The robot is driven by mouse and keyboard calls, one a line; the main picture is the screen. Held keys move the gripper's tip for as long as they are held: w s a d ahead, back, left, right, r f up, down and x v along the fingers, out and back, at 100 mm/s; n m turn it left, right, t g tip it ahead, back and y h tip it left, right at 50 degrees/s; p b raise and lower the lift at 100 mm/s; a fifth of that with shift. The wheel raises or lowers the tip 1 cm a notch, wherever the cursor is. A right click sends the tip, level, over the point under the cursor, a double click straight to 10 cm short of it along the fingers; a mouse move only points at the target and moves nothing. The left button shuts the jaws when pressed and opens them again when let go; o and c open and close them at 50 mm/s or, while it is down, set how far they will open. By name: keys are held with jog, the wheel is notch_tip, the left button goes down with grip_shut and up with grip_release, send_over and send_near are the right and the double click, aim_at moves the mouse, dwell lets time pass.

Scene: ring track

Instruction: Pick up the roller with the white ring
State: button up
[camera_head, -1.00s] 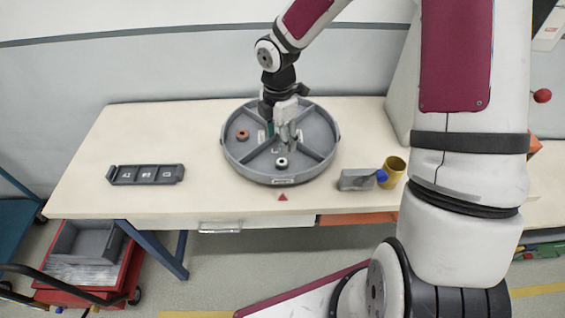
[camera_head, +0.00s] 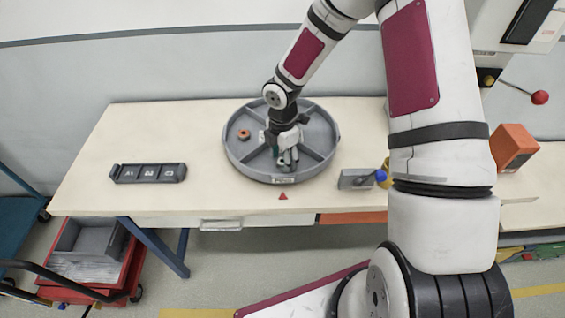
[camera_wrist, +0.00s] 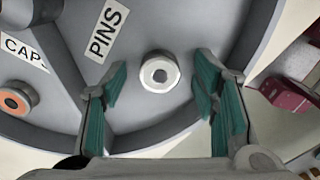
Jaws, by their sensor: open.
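The roller with the white ring (camera_wrist: 158,73) stands in a compartment of the round grey tray (camera_head: 318,122), next to a PINS label in the wrist view. My gripper (camera_wrist: 160,82) is open, its green-padded fingers on either side of the roller in that view, with visible gaps to both. Whether the fingertips are down at the roller's height cannot be told. In the head view my gripper (camera_head: 286,160) is low over the tray's front compartment and mostly hides this roller. A roller with an orange ring (camera_head: 244,135) sits in the left compartment, also in the wrist view (camera_wrist: 15,100).
The tray's dividers and raised rim surround the gripper. A dark holder with several marked slots (camera_head: 148,173) lies to the left on the table. A grey block with a blue knob (camera_head: 357,179) is at right. A red triangle (camera_head: 283,196) marks the front edge.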

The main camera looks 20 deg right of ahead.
jog(key=shift+c, duration=0.5)
grip_shut()
jog(key=shift+r, duration=0.1)
